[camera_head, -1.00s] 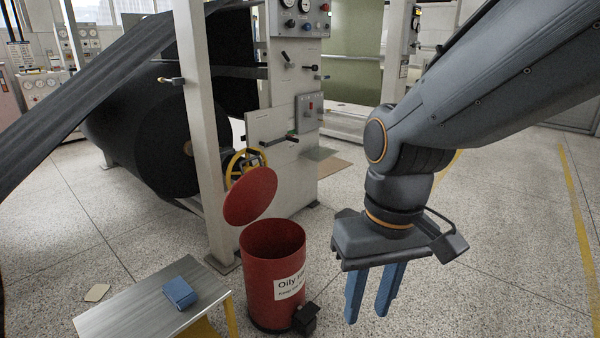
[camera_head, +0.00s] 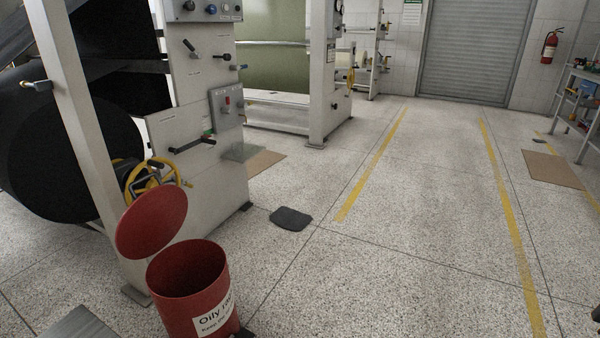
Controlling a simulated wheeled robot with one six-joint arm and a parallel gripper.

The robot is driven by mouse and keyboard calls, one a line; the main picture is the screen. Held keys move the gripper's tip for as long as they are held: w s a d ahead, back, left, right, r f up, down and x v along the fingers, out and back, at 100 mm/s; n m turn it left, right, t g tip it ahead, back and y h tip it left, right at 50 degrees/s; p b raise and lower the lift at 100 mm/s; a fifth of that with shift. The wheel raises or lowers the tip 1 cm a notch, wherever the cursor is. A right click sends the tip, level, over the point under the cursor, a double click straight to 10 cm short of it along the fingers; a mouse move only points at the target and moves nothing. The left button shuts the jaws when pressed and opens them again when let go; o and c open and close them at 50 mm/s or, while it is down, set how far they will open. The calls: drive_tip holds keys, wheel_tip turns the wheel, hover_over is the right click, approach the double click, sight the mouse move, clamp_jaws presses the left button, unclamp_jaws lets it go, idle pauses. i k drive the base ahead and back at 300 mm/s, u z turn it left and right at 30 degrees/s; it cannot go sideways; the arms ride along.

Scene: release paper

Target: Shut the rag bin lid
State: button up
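The red rag bin (camera_head: 190,290) stands on the floor at the lower left, with a white label reading "Oily" on its front. Its round red lid (camera_head: 152,221) is open, tilted up behind the rim toward the machine. The inside of the bin looks dark red, and I see nothing in it. A dark piece at the bin's lower right, perhaps its pedal, is mostly cut off by the frame edge.
A machine with a white panel (camera_head: 195,165), a yellow handwheel (camera_head: 155,185) and a large black roll (camera_head: 75,150) stands behind the bin. A dark mat (camera_head: 291,218) lies right of the bin. The floor further right is mostly clear.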

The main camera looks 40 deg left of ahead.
sight(155, 216)
drive_tip(key=z, duration=0.75)
drive_tip(key=k, duration=2)
drive_tip(key=u, duration=2.35)
drive_tip(key=i, duration=0.5)
drive_tip(key=k, duration=1.25)
drive_tip(key=z, duration=0.8)
drive_tip(key=i, duration=1.25)
drive_tip(key=z, duration=0.15)
